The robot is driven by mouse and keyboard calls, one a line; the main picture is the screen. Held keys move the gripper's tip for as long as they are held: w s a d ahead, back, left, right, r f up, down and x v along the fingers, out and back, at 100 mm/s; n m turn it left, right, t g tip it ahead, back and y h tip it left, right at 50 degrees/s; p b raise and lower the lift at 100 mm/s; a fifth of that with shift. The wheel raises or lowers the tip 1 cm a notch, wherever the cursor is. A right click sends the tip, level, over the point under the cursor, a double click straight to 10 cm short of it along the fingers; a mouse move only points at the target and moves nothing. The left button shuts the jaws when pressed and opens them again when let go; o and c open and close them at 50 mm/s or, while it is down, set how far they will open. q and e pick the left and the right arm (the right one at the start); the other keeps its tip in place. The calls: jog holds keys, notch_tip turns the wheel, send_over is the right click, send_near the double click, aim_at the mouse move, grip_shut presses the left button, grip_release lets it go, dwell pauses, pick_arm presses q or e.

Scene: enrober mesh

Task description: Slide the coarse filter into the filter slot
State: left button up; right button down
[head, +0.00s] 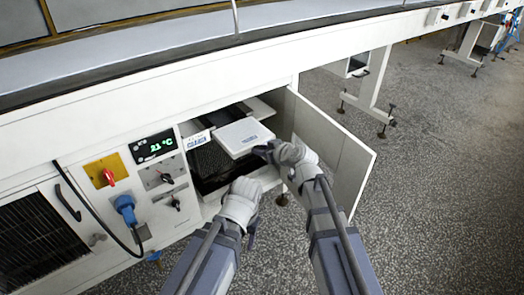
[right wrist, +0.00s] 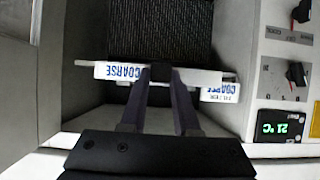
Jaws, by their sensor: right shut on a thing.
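The coarse filter (head: 243,138) is a flat white panel at the mouth of the open compartment. Its edge, printed COARSE in blue, shows in the right wrist view (right wrist: 112,72). My right gripper (head: 266,151) is shut on the filter's near edge, at a dark tab; its fingers also show in the right wrist view (right wrist: 160,80). A white label plate (head: 197,140) with blue print marks the slot's left side and shows partly behind the filter in the wrist view (right wrist: 220,92). How far the filter sits in the slot is unclear. My left gripper (head: 250,228) is below the opening, its fingers mostly hidden.
A door (head: 335,150) stands open on the compartment's right. Dark mesh (head: 210,165) lies inside, below the filter. Left of the opening are a 21 °C display (head: 154,146), knobs, a red switch (head: 108,177) and a blue plug (head: 125,207).

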aim_at(234, 125)
jog(key=shift+w+a, duration=1.7)
jog(key=shift+w, duration=0.65)
jog(key=shift+w+a, duration=1.7)
jog(key=shift+w, duration=0.6)
jog(key=shift+w+a, duration=1.7)
jog(key=shift+w, duration=0.65)
jog(key=c, duration=0.6)
grip_release()
jog(key=shift+o, duration=0.2)
jog(key=shift+s+r, duration=0.1)
jog(key=shift+s, duration=0.05)
